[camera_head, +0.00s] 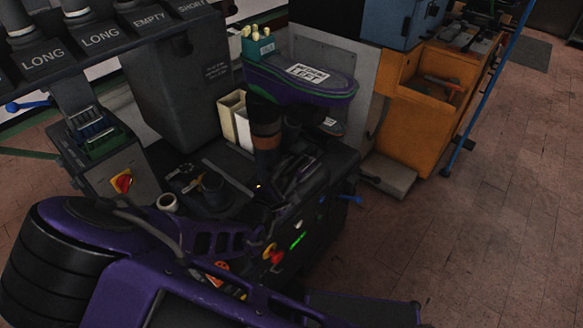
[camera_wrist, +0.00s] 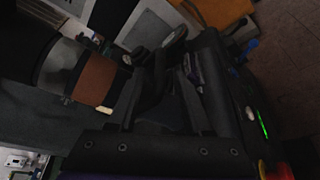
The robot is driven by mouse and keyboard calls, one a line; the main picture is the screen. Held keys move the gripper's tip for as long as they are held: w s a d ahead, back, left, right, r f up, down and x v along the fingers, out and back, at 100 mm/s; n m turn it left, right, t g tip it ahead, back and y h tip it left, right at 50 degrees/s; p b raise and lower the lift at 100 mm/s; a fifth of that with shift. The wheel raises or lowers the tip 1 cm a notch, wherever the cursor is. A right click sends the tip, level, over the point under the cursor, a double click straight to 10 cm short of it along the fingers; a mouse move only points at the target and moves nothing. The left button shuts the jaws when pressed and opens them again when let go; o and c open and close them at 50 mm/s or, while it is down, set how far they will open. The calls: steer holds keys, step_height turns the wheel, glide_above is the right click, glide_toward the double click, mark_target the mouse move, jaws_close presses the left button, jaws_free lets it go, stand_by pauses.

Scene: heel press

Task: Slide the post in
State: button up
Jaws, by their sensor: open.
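A dark post with a brown band (camera_head: 267,136) stands under the heel end of a purple sole-shaped piece (camera_head: 325,88) with a label. I cannot tell whether post and piece touch. In the wrist view the banded post (camera_wrist: 97,79) lies across the upper left, beside my fingers, with a pale metal section next to the band. The dark shapes there are hard to separate.
Bins marked LONG (camera_head: 100,38), EMPTY and SHORT stand at the upper left. A dark cup (camera_head: 214,188) and a pale ring (camera_head: 167,202) sit on the dark bench left of my gripper. An orange cabinet (camera_head: 422,130) stands behind right.

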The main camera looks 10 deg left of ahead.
mark_target(289, 170)
steer(key=shift+x, duration=2.1)
jaws_close()
